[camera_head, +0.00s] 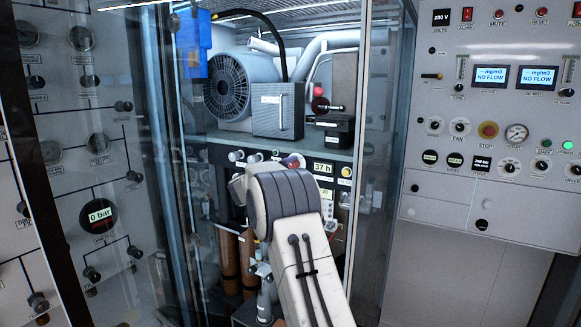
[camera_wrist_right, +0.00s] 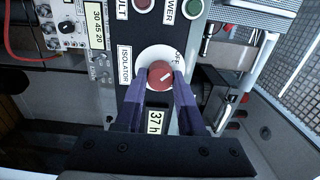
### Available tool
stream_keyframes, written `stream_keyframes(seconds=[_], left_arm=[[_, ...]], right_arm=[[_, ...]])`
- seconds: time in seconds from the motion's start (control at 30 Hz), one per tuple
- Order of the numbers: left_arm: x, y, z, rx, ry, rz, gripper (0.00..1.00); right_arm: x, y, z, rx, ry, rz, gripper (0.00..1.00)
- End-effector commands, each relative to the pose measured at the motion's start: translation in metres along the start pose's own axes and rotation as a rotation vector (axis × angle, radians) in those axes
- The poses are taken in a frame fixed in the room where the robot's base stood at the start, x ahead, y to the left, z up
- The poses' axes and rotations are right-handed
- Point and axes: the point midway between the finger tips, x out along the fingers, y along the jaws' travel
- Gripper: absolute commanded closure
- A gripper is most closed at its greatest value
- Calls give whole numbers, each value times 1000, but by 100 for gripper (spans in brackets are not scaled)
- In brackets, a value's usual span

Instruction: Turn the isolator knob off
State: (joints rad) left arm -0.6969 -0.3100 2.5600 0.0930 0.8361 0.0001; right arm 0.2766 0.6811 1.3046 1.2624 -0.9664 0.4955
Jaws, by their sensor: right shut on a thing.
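The isolator knob (camera_wrist_right: 160,73) is red with a short white mark and sits on a round white plate (camera_wrist_right: 147,55) in the right wrist view. The mark lies slanted, tilted up toward the right. An ISOLATOR label (camera_wrist_right: 125,65) is on the plate's left, and a partly covered OFF label (camera_wrist_right: 179,56) on its right. My right gripper (camera_wrist_right: 160,80) has its two purple fingers closed on either side of the knob. In the head view my right wrist and forearm cover most of the gripper and the knob.
The knob's panel is inside an open cabinet, below a shelf with a fan unit (camera_head: 241,86). A 37 h display (camera_head: 323,168) is close by. Glass (camera_head: 165,130) stands left of the arm; a gauge panel (camera_head: 500,130) is at right.

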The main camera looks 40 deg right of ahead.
Motion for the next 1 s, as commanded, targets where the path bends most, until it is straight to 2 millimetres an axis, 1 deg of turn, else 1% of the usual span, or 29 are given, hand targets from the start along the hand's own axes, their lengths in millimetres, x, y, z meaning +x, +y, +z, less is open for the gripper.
stream_keyframes(seconds=[0.03, 0.27, 0.3, 0.33, 0.37, 0.63, 0.73, 0.87, 1.0], left_arm=[[0, 0, 0, 0, 0, 0, 50], [0, 0, 0, 0, 0, 0, 50], [0, 0, 0, 0, 0, 0, 50], [0, 0, 0, 0, 0, 0, 50], [0, 0, 0, 0, 0, 0, 50], [0, 0, 0, 0, 0, 0, 50], [3, 0, 0, 0, 0, 0, 50], [14, -1, 1, 0, 0, 0, 50], [27, -2, 2, 1, 0, 0, 50]], right_arm=[[1, -3, -2, -1, 3, -5, 100], [1, -3, -2, 0, 3, -5, 100], [1, -3, -2, 0, 4, -5, 46], [1, -3, -2, 0, 4, -5, 35], [1, -2, -2, 1, 3, -5, 31], [0, -1, 0, 1, 0, -2, 31], [-5, 0, 1, 1, -1, -2, 31], [-23, 2, 1, 3, -3, -2, 31], [-52, 3, 1, 3, -4, -3, 31]])
